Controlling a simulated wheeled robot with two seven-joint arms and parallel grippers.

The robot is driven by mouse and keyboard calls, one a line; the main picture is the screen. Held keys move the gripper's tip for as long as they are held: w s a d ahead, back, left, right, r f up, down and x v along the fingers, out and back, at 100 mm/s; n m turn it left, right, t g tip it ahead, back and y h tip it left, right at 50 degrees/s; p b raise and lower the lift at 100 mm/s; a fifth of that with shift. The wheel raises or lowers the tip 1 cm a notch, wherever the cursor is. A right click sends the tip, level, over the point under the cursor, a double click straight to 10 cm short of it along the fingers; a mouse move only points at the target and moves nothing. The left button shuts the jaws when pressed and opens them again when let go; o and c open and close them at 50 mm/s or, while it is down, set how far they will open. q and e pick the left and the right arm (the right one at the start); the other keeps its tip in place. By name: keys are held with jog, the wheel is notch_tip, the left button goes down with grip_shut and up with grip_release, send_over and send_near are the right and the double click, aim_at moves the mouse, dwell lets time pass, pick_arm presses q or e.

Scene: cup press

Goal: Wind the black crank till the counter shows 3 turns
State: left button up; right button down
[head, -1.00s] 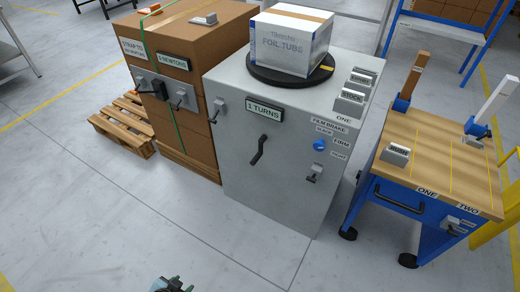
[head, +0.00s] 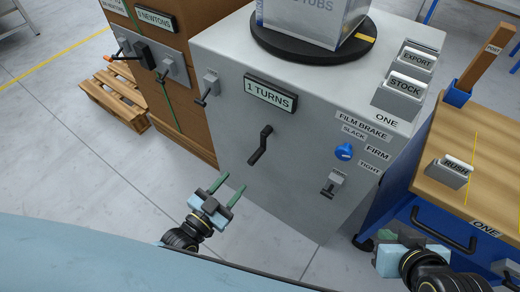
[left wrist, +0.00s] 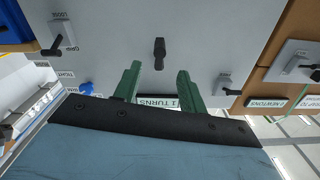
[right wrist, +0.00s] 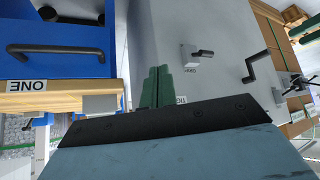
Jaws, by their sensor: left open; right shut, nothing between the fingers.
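The black crank (head: 261,145) is on the front of the grey cabinet (head: 225,135), below the counter (head: 270,95), which reads 1 TURNS. The crank also shows in the left wrist view (left wrist: 159,53) and the right wrist view (right wrist: 262,68). My left gripper (head: 232,187) is open and empty, below and left of the crank, apart from it. In the left wrist view its green fingers (left wrist: 158,85) point at the cabinet with the crank between and beyond them. My right gripper (right wrist: 156,86) is shut and empty, low by the blue cart in the head view (head: 400,245).
A blue film brake knob (head: 343,152) and a small lever (head: 333,184) sit right of the crank. Another lever (head: 209,88) sits left of the counter. A turntable (head: 262,40) holds a carton (head: 310,22) on top. The wood-topped blue cart (head: 425,220) stands at right.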

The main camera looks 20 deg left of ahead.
pick_arm(q)
jog(key=b, duration=0.2)
send_near(262, 150)
jog(key=w+f, duration=0.1)
jog(key=w, duration=0.1)
jog(key=b+x, duration=0.2)
jog(key=x, duration=0.3)
jog(key=shift+w+d+f, duration=0.1)
jog(key=shift+w+d, duration=0.1)
jog(key=shift+w, duration=0.1)
jog(key=shift+w+d, duration=0.2)
jog(key=shift+w, duration=0.3)
pick_arm(e)
jog(key=w+a+r+t+y, duration=0.2)
jog(key=w+r+t, duration=0.1)
jog(key=r+t, duration=0.2)
jog(key=w+a+r+t+y, duration=0.2)
jog(key=r+t, duration=0.4)
jog(key=r, duration=0.4)
jog(key=shift+w+a+n+t, duration=0.35)
jog(key=shift+w+a, duration=0.25)
jog(key=shift+w, duration=0.3)
jog(key=shift+r, duration=0.1)
pick_arm(q)
grip_shut()
